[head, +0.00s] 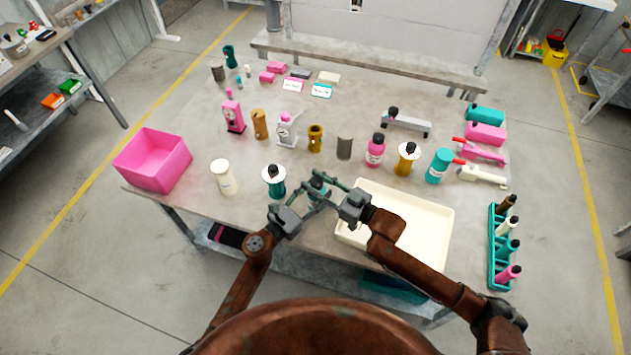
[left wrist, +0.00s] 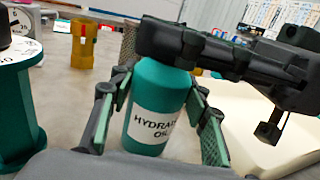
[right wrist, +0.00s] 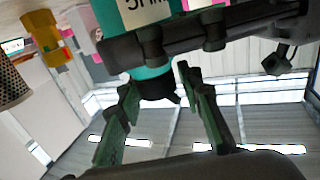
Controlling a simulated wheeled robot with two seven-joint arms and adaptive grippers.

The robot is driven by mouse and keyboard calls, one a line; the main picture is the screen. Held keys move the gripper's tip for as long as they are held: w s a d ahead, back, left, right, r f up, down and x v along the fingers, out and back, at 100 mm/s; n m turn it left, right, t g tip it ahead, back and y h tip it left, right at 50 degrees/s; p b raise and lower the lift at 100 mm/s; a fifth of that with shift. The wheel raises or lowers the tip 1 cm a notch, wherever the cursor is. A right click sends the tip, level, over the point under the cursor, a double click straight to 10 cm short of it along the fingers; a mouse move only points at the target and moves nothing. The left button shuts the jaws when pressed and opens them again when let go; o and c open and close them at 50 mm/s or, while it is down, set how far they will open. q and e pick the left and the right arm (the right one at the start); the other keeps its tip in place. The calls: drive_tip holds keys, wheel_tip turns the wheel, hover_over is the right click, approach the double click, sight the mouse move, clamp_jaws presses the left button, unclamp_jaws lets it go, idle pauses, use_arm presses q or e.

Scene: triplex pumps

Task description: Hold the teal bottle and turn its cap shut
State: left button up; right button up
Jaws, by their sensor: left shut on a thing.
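The teal bottle (head: 316,191) with a hydraulic oil label stands at the table's front edge, partly hidden by my grippers in the head view. In the left wrist view the bottle (left wrist: 158,105) is between the fingers of my left gripper (left wrist: 158,112), which is shut on its body. My right gripper (right wrist: 158,92) is open, with its fingertips on either side of the black cap (right wrist: 156,87). The cap sits on the bottle's neck. I cannot tell whether the fingertips touch it. In the head view my right gripper (head: 328,181) is at the bottle's top.
A cream tray (head: 440,215) lies just right of the bottle, under my right arm. A teal spool with a white top (head: 274,182) and a cream jar (head: 222,178) stand to the left. A pink bin (head: 150,165) is at the far left. Several bottles and fixtures fill the table behind.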

sight(322, 185)
drive_tip(key=o, duration=0.3)
drive_tip(key=shift+w+d, duration=0.1)
drive_tip(key=shift+o, duration=0.2)
drive_tip(key=v, duration=0.7)
drive_tip(key=shift+d, duration=0.2)
